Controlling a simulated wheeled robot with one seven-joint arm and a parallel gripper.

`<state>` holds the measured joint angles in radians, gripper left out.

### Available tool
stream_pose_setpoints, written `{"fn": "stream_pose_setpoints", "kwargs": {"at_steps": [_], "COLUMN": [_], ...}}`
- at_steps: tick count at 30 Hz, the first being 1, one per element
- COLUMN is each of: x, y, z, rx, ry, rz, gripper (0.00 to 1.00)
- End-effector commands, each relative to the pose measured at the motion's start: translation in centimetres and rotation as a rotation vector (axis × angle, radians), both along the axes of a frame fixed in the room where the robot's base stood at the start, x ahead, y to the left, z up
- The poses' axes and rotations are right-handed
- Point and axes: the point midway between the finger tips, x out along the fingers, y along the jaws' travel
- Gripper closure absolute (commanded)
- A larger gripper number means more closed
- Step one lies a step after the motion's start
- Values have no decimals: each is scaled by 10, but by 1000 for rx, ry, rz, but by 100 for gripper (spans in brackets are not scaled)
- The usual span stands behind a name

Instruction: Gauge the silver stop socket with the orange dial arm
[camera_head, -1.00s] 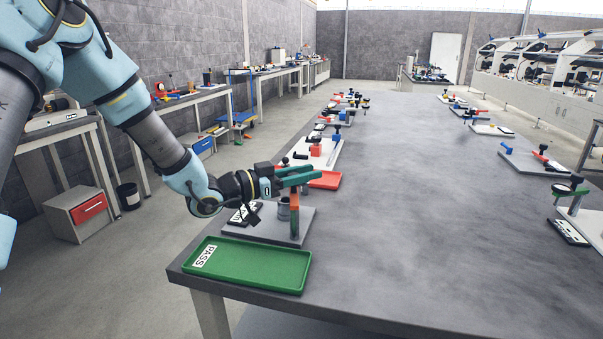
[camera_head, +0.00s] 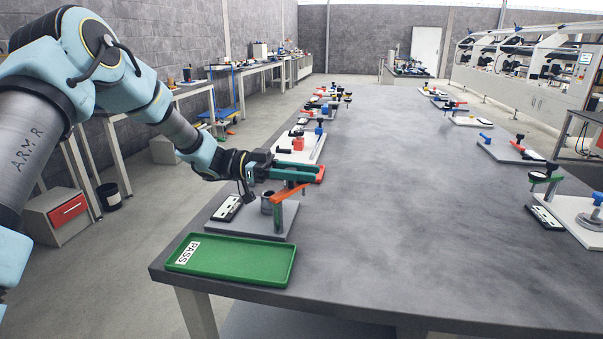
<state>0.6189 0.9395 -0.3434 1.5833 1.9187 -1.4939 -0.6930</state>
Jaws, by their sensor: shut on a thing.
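The orange dial arm (camera_head: 291,190) sits on top of a green post on a grey base plate (camera_head: 262,235) at the near left of the table. It slants up to the right just below my gripper's fingers. The silver stop socket (camera_head: 267,204) stands on the same plate, just left of the post. My gripper (camera_head: 312,173), with long green fingers, reaches in from the left above the plate. It is shut on the dial arm, though the contact is partly hidden. Whether the arm touches the socket cannot be made out.
A green PASS tray (camera_head: 232,260) lies in front of the plate. A black-and-white display (camera_head: 228,208) sits at the plate's left. The table's middle (camera_head: 400,200) is clear. Other fixtures line both sides.

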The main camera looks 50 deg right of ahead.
Motion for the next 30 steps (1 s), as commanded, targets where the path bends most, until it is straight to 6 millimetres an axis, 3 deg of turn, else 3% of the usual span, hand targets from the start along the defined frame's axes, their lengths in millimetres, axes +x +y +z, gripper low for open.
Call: {"fn": "stream_pose_setpoints", "kwargs": {"at_steps": [21, 22, 30], "x": [-5, -5, -5], "y": [2, 1, 2], "z": [1, 1, 1], "rx": [-2, -2, -2], "ry": [2, 2, 1], "rz": [-71, -71, -70], "gripper": [100, 61, 34]}}
